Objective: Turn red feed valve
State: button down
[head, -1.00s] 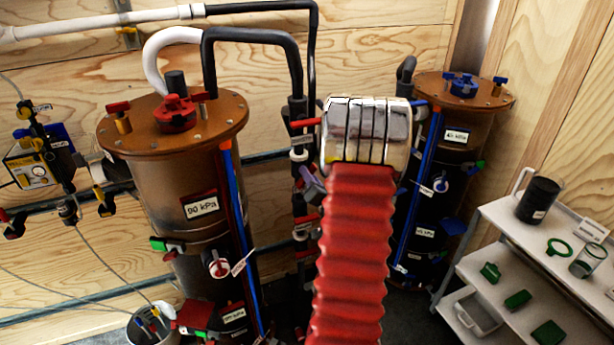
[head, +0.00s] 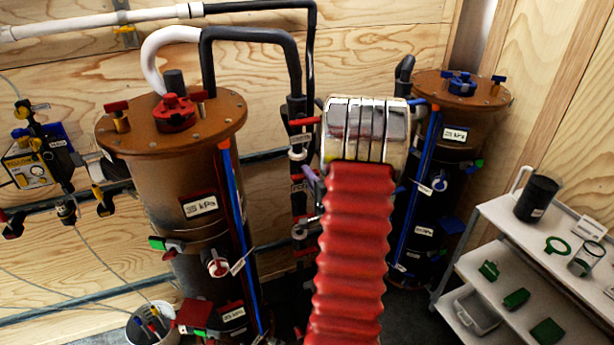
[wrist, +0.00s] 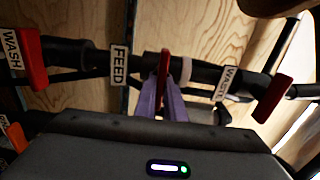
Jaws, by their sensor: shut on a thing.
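In the wrist view a dark pipe (wrist: 205,72) runs across the picture with a FEED label (wrist: 119,66) on it. The red feed valve handle (wrist: 164,62) beside that label is seen nearly edge-on and stands across the pipe. My gripper (wrist: 164,92) has its two purple fingers shut on this handle; their tips lie at its lower part. In the head view a purple finger of my gripper (head: 313,185) shows at the vertical dark pipe behind my red arm. The feed handle itself is hidden or too small to tell there.
Red handles flank the feed valve: one by the WASH label (wrist: 30,58), one by the WASTE label (wrist: 272,98). A brown-lidded tank (head: 160,175) stands left of the pipes, another (head: 462,95) right. A white shelf cart (head: 500,235) stands at the right.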

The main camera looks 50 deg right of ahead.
jog(key=shift+f+m, duration=0.15)
jog(key=shift+m, duration=0.15)
jog(key=c, duration=1.8)
grip_release()
jog(key=shift+c, duration=0.2)
jog(key=shift+s, duration=0.1)
jog(key=v, duration=1.3)
jog(key=shift+s+a, duration=0.2)
